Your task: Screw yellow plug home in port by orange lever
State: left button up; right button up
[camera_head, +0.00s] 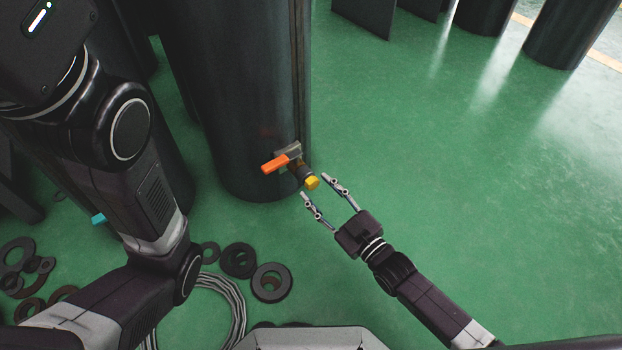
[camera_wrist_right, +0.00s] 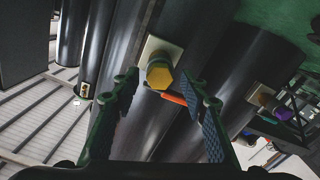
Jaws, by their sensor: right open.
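The yellow plug (camera_head: 312,183) sits at the outer end of a dark port fitting (camera_head: 304,173) on the side of a large dark cylinder (camera_head: 238,90). The orange lever (camera_head: 275,163) sticks out beside that fitting. In the right wrist view the hexagonal yellow plug (camera_wrist_right: 160,77) faces the camera, with the orange lever (camera_wrist_right: 174,98) just below it. My right gripper (camera_head: 315,186) is open, its two fingers pointing at the plug, one on each side, with gaps showing. How deep the plug sits in the port cannot be told. My left gripper is out of view.
Dark rings (camera_head: 270,283) and a coiled cable (camera_head: 232,300) lie on the green floor. A cyan lever (camera_head: 99,219) shows behind my left arm. In the right wrist view another fitting has a purple lever (camera_wrist_right: 284,112).

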jog(key=p+v, duration=0.1)
jog(key=v, duration=0.3)
jog(key=shift+s+d+p, duration=0.1)
jog(key=shift+s+p, duration=0.05)
jog(key=shift+p, duration=0.25)
